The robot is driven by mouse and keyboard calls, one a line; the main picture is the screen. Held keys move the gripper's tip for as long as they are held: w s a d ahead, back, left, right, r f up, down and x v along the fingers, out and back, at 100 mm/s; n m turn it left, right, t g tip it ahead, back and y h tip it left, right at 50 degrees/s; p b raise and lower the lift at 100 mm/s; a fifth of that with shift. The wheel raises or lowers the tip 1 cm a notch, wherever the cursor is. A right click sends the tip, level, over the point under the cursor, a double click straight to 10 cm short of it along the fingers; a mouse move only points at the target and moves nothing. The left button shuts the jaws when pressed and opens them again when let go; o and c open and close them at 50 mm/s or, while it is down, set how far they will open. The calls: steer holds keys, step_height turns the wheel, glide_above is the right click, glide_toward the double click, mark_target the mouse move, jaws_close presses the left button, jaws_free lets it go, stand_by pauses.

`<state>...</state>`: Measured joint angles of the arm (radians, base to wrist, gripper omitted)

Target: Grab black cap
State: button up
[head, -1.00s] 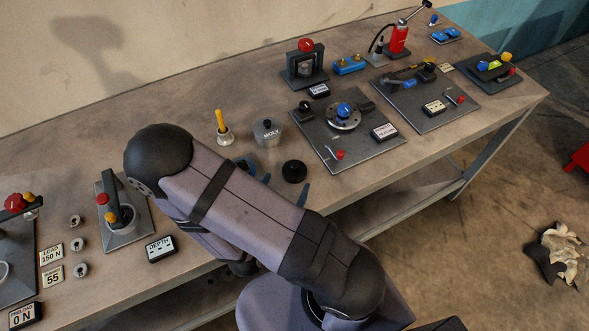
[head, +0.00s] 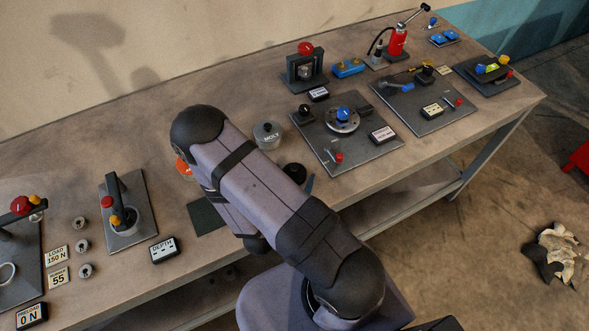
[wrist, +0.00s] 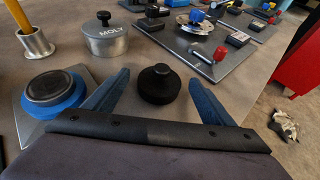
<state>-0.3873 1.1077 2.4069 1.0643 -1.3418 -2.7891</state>
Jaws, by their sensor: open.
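The black cap (wrist: 159,84) stands upright on the bench in the wrist view, a round black disc with a small knob on top. In the head view the black cap (head: 293,173) is partly hidden behind my arm. My gripper (wrist: 160,92) is open, with its two blue fingers pointing forward on either side of the cap. The cap sits between the fingers, with visible gaps on both sides. In the head view my arm hides most of the gripper, and one blue fingertip shows beside the cap.
A metal MOLY pot (wrist: 105,36) with a black knob stands just beyond the cap. A blue-and-black round piece (wrist: 53,92) on a grey plate lies left of the left finger. A metal plate with a red-knobbed lever (wrist: 219,53) is to the right.

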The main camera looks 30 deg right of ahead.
mark_target(292, 178)
steer(key=shift+w+d+f, duration=0.15)
steer(key=shift+w+d, duration=0.1)
steer(key=c, duration=1.1)
step_height(292, 178, up, 9)
steer(key=shift+f+p, duration=0.1)
steer(key=shift+p, duration=0.35)
steer(key=shift+r+p, duration=0.65)
steer(key=shift+p, duration=0.05)
